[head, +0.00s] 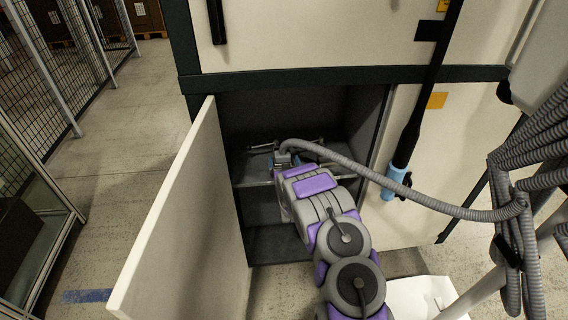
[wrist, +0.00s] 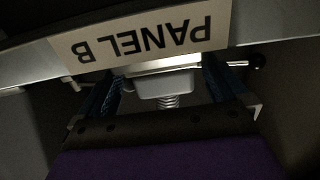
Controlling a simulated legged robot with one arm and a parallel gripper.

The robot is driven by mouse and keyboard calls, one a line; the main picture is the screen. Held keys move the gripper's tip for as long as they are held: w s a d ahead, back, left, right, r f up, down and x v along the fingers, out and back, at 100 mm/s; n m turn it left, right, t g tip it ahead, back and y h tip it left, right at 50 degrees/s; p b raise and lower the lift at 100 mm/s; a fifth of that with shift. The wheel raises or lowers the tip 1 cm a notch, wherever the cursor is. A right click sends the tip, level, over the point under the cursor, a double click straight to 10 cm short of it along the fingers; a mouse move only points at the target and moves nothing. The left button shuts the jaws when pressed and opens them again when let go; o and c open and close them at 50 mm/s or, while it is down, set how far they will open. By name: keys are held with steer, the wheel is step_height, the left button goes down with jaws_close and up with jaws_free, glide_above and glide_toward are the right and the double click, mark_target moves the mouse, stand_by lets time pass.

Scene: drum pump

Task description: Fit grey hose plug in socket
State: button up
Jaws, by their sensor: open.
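The grey hose (head: 390,183) runs from the right into the open cabinet and ends beside my gripper (head: 285,156) in the head view. In the wrist view, a pale grey block with a ribbed spring-like neck, apparently the hose plug (wrist: 166,85), lies between the two blue fingers of my gripper (wrist: 165,82). The fingers are open, with a gap on each side of the block. The plug's far end is at a pale panel edge under the upside-down "PANEL B" label (wrist: 140,36). I cannot make out the socket or whether the plug is in it.
The open cabinet door (head: 185,225) stands to the left of my arm. An inner shelf (head: 250,180) and the cabinet walls surround my gripper closely. A black tube with a blue end (head: 397,181) hangs on the right. Looped grey hoses (head: 515,220) fill the far right.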

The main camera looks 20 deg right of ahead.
steer(key=shift+r, duration=0.25)
steer(key=shift+s+a+r, duration=0.1)
steer(key=shift+s+a, duration=0.15)
steer(key=shift+s, duration=0.2)
steer(key=p+v, duration=0.4)
steer(key=v, duration=1.2)
step_height(320, 180, up, 7)
steer(key=a+g+y, duration=0.2)
steer(key=g, duration=0.3)
steer(key=s+a+r+g+y, duration=0.2)
steer(key=s+a+r+g, duration=0.3)
steer(key=s+a+r, duration=0.3)
steer(key=s+a+r+n+g, duration=0.1)
steer(key=s+a+r+g, duration=0.1)
steer(key=s, duration=1)
steer(key=s+a+r+n+g+y, duration=0.1)
steer(key=s+r+g, duration=0.3)
steer(key=s, duration=0.8)
steer(key=s+a+r+n+g, duration=0.1)
steer(key=s+r, duration=0.5)
steer(key=s, duration=0.6)
steer(key=a+g, duration=0.1)
steer(key=a, duration=0.1)
steer(key=shift+a+n+g+y, duration=0.3)
steer(key=shift+a+g, duration=0.1)
